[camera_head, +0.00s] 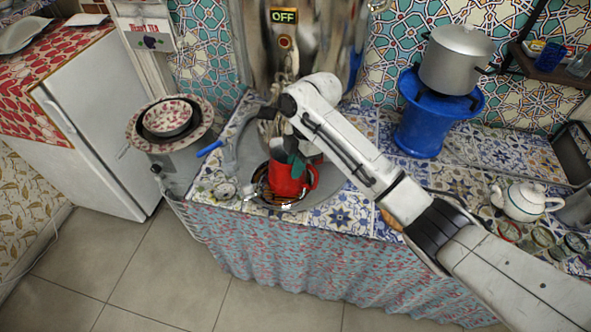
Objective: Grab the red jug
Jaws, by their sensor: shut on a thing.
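The red jug (286,183) is upright over the round basin set in the tiled counter, with its handle toward the right. My gripper (293,163) is at the jug's top edge, reached from above by my white arm coming in from the right. It is shut on the jug. The fingertips are small and dark here, and part of the jug's rim is hidden by them. I cannot tell whether the jug's base touches what is under it.
A blue-handled utensil (211,148) lies left of the basin (340,203). A patterned bowl (167,117) stands further left. A white teapot (523,201) and several glasses stand at the far right.

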